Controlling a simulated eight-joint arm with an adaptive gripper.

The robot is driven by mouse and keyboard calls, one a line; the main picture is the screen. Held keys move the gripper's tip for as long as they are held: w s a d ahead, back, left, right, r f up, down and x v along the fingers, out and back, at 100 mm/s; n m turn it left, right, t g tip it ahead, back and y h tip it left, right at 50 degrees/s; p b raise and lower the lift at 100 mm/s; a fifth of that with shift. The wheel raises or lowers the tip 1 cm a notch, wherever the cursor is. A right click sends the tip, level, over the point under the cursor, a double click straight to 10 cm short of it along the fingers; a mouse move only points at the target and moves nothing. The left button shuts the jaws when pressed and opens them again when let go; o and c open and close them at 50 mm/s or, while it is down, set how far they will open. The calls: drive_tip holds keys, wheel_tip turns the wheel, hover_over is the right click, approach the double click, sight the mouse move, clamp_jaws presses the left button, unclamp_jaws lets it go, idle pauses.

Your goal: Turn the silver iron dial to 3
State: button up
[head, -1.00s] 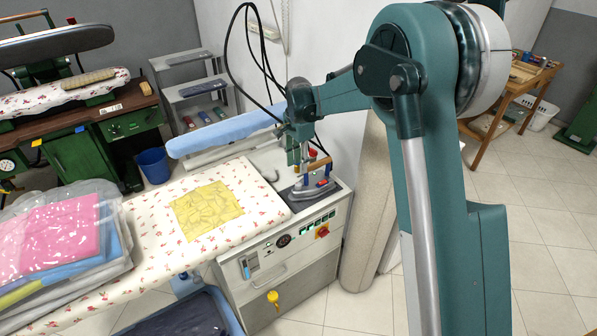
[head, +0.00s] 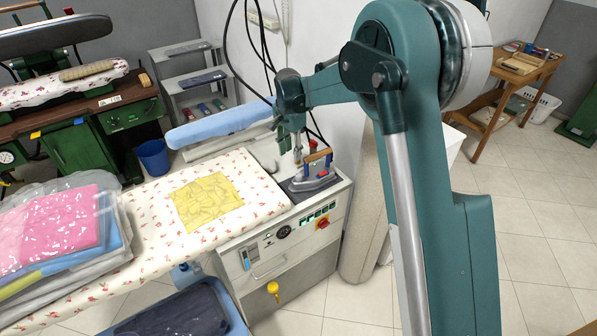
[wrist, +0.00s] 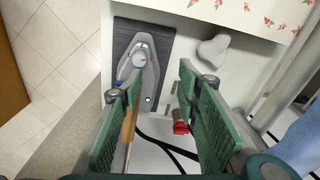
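The silver iron (head: 315,182) with a wooden handle stands on a dark rest at the right end of the ironing table. In the wrist view the iron (wrist: 139,48) points toward the top, and its round pale dial (wrist: 141,58) shows a small red mark. I cannot read the dial's numbers. My gripper (wrist: 158,80) is open and empty, its green fingers spread. It is above the iron's rear, with the dial a little left of and beyond the fingertips. The left finger covers part of the handle (wrist: 128,135). In the head view the fingertips are hard to make out.
A red knob (wrist: 180,127) is near the right finger. A grey hook-like part (wrist: 212,50) sits beside the rest. Black cables (head: 262,60) hang behind my gripper. A yellow cloth (head: 207,203) lies on the floral board (head: 262,200). A blue sleeve board (head: 215,126) is behind.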

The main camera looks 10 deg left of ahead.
sight(298, 175)
drive_tip(key=n+p, duration=0.1)
drive_tip(key=n, duration=0.8)
drive_tip(key=d+f+n+p, duration=0.1)
drive_tip(key=n+p, duration=0.1)
drive_tip(key=n, duration=0.7)
drive_tip(key=s+d+n+g+p, duration=0.1)
drive_tip(key=n+p, duration=0.1)
drive_tip(key=n, duration=0.7)
drive_tip(key=shift+d+f, duration=0.1)
drive_tip(key=shift+f, duration=0.2)
drive_tip(key=n, duration=0.3)
drive_tip(key=n+p, duration=0.1)
drive_tip(key=shift+s+d+n, duration=0.25)
drive_tip(key=shift+d+n, duration=0.05)
drive_tip(key=shift+d, duration=0.1)
drive_tip(key=shift+f, duration=0.15)
drive_tip(key=shift+s+d+f, duration=0.1)
drive_tip(key=shift+s+f, duration=0.05)
drive_tip(key=shift+f, duration=3.6)
drive_tip(key=shift+c, duration=0.5)
